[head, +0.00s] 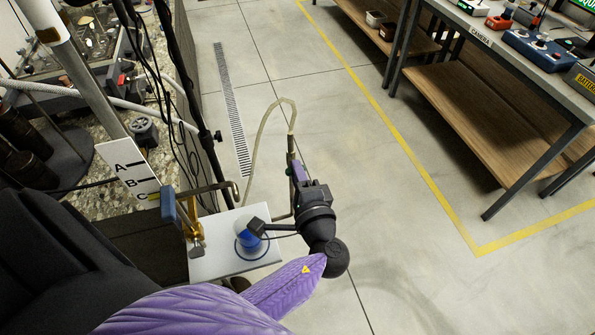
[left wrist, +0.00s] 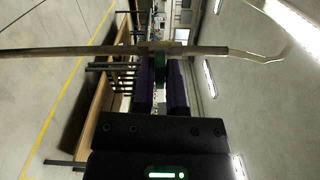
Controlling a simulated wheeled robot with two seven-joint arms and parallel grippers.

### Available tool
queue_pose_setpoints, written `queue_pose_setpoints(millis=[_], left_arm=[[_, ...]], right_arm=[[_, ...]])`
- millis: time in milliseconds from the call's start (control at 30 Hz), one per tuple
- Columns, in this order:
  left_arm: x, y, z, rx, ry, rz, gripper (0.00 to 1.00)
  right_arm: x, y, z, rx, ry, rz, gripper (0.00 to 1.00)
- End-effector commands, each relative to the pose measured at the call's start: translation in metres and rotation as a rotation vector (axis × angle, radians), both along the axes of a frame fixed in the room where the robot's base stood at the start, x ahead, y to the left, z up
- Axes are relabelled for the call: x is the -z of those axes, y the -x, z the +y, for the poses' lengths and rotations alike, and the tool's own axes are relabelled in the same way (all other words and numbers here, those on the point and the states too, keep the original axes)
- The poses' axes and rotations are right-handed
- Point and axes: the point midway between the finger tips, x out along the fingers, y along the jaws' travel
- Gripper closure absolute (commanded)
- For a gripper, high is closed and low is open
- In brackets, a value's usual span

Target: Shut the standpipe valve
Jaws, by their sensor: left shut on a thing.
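A thin upright standpipe (head: 291,146) rises beside the white board, with a pale hose arching from its top. It also runs sideways across the left wrist view (left wrist: 70,50). A green piece, seemingly the valve handle (left wrist: 159,72), sits against the pipe between the purple fingers of my left gripper (head: 297,170). The gripper is shut on it; its fingertips also show in the left wrist view (left wrist: 161,78). The fingers hide much of the green piece, so I cannot tell the valve's position. My right gripper is not in view.
A white board (head: 212,266) holds a blue-marked vessel (head: 247,238). A brass fitting with a blue handle (head: 168,206) stands left of it, near the A-B-C card (head: 128,172). A workbench (head: 500,55) stands at right; the floor between is clear.

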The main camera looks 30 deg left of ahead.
Motion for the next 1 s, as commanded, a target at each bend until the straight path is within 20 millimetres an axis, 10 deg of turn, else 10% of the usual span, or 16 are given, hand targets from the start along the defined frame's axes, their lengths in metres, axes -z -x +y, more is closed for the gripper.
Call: queue_pose_setpoints(millis=[933, 1000], left_arm=[[0.0003, 0.0001, 0.0002, -0.001, 0.0, 0.001, 1.0], [0.0003, 0.0001, 0.0002, -0.001, 0.0, 0.001, 0.73]], right_arm=[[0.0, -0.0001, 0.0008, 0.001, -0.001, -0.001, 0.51], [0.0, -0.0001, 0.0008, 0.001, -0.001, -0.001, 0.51]])
